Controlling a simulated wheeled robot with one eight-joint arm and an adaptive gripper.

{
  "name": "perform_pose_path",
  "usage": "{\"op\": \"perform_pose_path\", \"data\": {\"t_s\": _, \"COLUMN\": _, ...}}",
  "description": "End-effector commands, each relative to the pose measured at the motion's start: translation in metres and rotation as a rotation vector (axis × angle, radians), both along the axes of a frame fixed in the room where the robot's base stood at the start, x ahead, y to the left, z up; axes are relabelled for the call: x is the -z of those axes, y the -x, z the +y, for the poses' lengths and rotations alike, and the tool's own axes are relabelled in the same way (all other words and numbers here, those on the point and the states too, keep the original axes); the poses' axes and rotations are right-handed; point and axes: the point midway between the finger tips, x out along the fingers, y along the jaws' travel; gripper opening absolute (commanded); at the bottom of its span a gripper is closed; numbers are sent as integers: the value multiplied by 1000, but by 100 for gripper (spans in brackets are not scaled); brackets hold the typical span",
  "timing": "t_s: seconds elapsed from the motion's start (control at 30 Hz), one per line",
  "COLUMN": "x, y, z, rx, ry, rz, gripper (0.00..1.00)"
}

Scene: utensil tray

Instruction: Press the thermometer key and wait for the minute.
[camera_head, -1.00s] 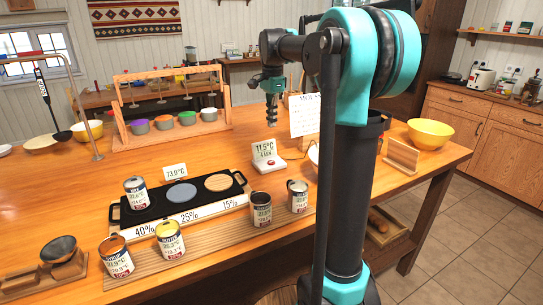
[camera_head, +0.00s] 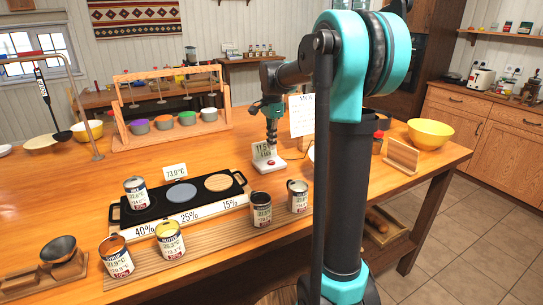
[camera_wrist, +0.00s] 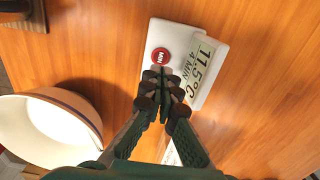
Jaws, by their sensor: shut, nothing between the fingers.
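The thermometer stands on the table as a white base (camera_head: 270,169) with an upright display card (camera_head: 261,150). In the wrist view the card (camera_wrist: 201,68) reads 11.5 °C and 4 MIN, and the red round key (camera_wrist: 160,56) marked MIN sits on the white base (camera_wrist: 158,36). My gripper (camera_head: 271,143) points down over the thermometer and partly covers it in the head view. In the wrist view its closed fingertips (camera_wrist: 163,74) hold nothing and lie right beside the key. I cannot tell whether they touch it.
A black hot plate (camera_head: 149,212) with a tin (camera_head: 136,193) and a 73.0 °C card (camera_head: 175,171) is left of the thermometer. Several more labelled tins stand in front. A pale bowl (camera_wrist: 45,128) is close to my gripper in the wrist view. A wooden rack of cups (camera_head: 150,141) stands behind.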

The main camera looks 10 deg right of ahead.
Motion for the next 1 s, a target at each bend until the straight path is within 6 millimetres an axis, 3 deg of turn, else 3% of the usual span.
{"op": "perform_pose_path", "data": {"t_s": 0.1, "x": 22, "y": 0, "z": 0, "rx": 0, "ry": 0, "rz": 0, "gripper": 0}}
{"op": "perform_pose_path", "data": {"t_s": 0.3, "x": 46, "y": 0, "z": 0, "rx": 0, "ry": 0, "rz": 0, "gripper": 0}}
{"op": "perform_pose_path", "data": {"t_s": 0.83, "x": 56, "y": 0, "z": 0, "rx": 0, "ry": 0, "rz": 0, "gripper": 0}}
{"op": "perform_pose_path", "data": {"t_s": 1.0, "x": 71, "y": 0, "z": 0, "rx": 0, "ry": 0, "rz": 0, "gripper": 0}}
